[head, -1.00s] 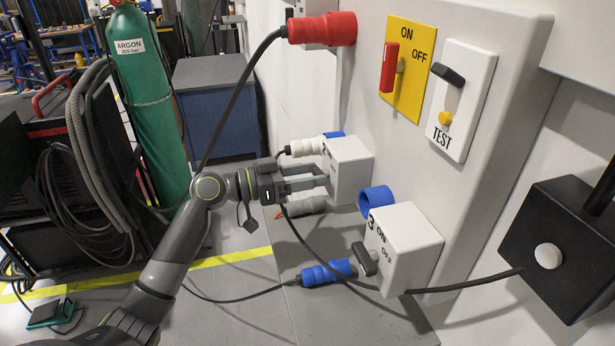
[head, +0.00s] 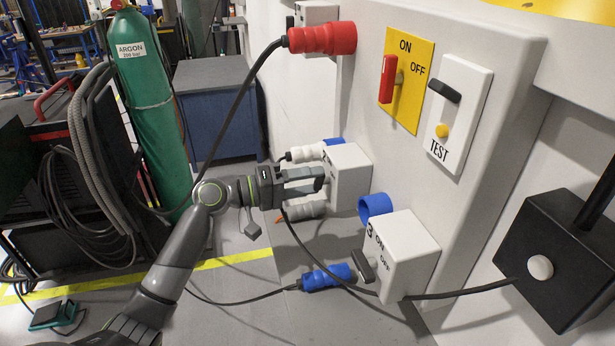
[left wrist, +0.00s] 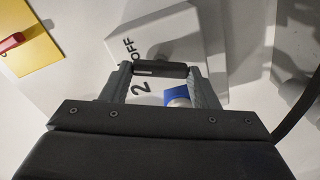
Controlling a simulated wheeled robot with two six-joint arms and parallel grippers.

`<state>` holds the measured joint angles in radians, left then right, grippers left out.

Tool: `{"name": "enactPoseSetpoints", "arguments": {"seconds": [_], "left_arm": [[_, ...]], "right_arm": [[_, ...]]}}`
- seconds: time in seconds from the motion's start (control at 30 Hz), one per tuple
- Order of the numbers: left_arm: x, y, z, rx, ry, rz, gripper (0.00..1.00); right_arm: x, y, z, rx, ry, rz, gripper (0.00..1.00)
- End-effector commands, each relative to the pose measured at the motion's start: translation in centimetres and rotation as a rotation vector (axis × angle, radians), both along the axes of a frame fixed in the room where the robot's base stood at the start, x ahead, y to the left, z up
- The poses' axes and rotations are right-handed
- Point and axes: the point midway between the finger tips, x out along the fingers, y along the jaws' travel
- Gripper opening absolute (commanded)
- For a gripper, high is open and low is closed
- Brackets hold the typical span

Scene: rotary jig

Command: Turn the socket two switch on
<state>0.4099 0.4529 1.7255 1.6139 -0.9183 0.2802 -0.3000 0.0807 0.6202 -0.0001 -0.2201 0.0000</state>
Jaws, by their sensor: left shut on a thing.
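The socket two box (head: 350,163) is a white box low on the grey panel. In the left wrist view its face (left wrist: 155,30) shows "OFF" and "2"; I see no "ON" marking there. Its dark switch handle (left wrist: 160,69) lies between my left fingertips. My left gripper (head: 322,179) is shut on this handle, right in front of the box; the gripper also shows in the left wrist view (left wrist: 160,75). In the head view the fingers mostly hide the handle. My right gripper is not in view.
The socket three box (head: 405,258) with its dark handle (head: 362,266) stands nearer. Red (head: 388,79) and black (head: 444,82) handles sit higher on the panel. A black cable and red plug (head: 322,38) hang above my left arm.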

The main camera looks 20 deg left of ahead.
Motion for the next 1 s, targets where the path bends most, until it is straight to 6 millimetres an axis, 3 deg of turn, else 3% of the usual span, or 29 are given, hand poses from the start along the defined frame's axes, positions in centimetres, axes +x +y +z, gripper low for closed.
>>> {"name": "enactPoseSetpoints", "arguments": {"seconds": [0.5,1.0], "left_arm": [[0.1,0.0,0.0,-0.2,0.295,0.002,0.32],[0.1,0.1,-0.2,-0.243,0.359,0.002,0.32]], "right_arm": [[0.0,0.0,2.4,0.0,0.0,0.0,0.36],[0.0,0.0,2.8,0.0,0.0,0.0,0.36]]}}
